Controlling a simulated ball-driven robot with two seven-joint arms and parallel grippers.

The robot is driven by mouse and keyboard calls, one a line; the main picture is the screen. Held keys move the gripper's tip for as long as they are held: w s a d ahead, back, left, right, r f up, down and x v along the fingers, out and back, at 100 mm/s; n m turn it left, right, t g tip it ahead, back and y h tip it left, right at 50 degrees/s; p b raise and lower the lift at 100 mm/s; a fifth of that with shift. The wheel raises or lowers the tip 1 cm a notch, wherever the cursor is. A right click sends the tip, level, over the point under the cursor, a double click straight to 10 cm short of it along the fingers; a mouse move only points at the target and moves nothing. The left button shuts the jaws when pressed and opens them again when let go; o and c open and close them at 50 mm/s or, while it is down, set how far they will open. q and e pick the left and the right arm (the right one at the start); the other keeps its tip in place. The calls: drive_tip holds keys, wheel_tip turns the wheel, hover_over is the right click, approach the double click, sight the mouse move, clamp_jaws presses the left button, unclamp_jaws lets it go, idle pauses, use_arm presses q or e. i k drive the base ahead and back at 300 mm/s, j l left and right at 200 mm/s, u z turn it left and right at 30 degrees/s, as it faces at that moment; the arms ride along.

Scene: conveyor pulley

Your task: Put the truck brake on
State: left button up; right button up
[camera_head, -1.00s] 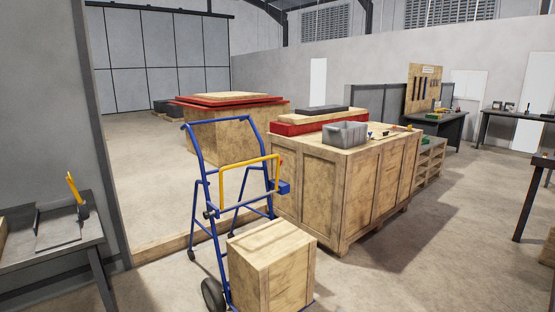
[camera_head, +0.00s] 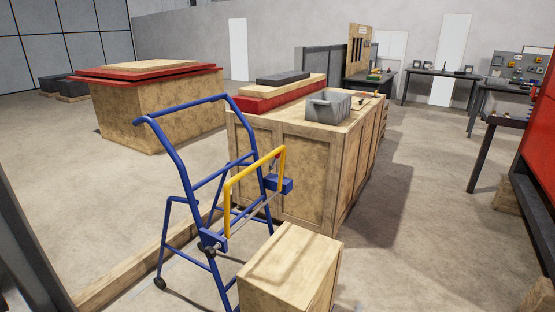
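A blue hand truck (camera_head: 180,148) stands in the middle foreground of the head view, tilted back on rear support legs with small castors. A yellow U-shaped bar (camera_head: 228,196) is pivoted on the truck's frame and stands raised. A blue block (camera_head: 280,184) sits at its right side, with a small red part above it. I cannot tell for sure which of these is the brake. A wooden crate (camera_head: 290,262) stands at the front of the truck. The truck's lower part and main wheels are cut off or hidden. Neither of my grippers is in view.
A large wooden crate (camera_head: 305,180) with a grey bin (camera_head: 327,107) on top stands just behind the truck. A wooden beam (camera_head: 140,267) lies on the floor to its left. A red structure (camera_head: 540,150) stands at the right edge. The floor right of the crates is open.

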sight(276, 157)
drive_tip(key=i+j, duration=0.1)
drive_tip(key=i+l+z, duration=0.6)
drive_tip(key=z, duration=0.2)
drive_tip(key=i+l+z, duration=0.1)
drive_tip(key=i+z, duration=0.3)
drive_tip(key=i+l+z, duration=0.1)
drive_tip(key=i, duration=1.2)
drive_tip(key=i+u, duration=0.4)
drive_tip(key=i+l+u, duration=0.45)
drive_tip(key=i+u, duration=0.15)
drive_tip(key=u, duration=0.15)
